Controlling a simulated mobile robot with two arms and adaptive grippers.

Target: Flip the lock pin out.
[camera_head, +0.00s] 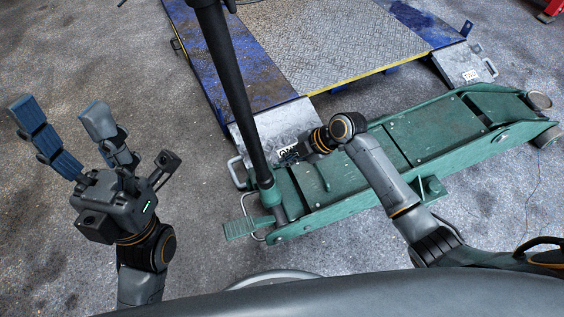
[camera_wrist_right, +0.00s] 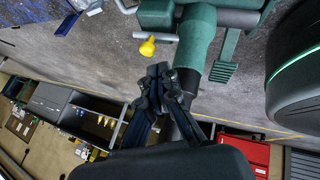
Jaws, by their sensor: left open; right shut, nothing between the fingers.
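The green trolley jack (camera_head: 425,135) lies across the right of the head view. Its long black handle (camera_head: 237,90) rises from a green socket, which also shows in the right wrist view (camera_wrist_right: 199,48). In the right wrist view a small yellow knob (camera_wrist_right: 147,47) sits beside the socket, near a grey rod; I cannot tell for sure that it is the lock pin. My right gripper (camera_wrist_right: 158,73) is shut and empty, just below the knob and left of the handle, apart from the knob. In the head view it is partly hidden by my arm. My left gripper (camera_head: 65,118) is open and empty, raised at the left.
A green foot pedal (camera_head: 242,228) sticks out at the socket's base. A blue-edged lift platform (camera_head: 320,40) with metal ramps stands behind the jack. A red cabinet (camera_wrist_right: 243,150) shows in the right wrist view. The concrete floor on the left is clear.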

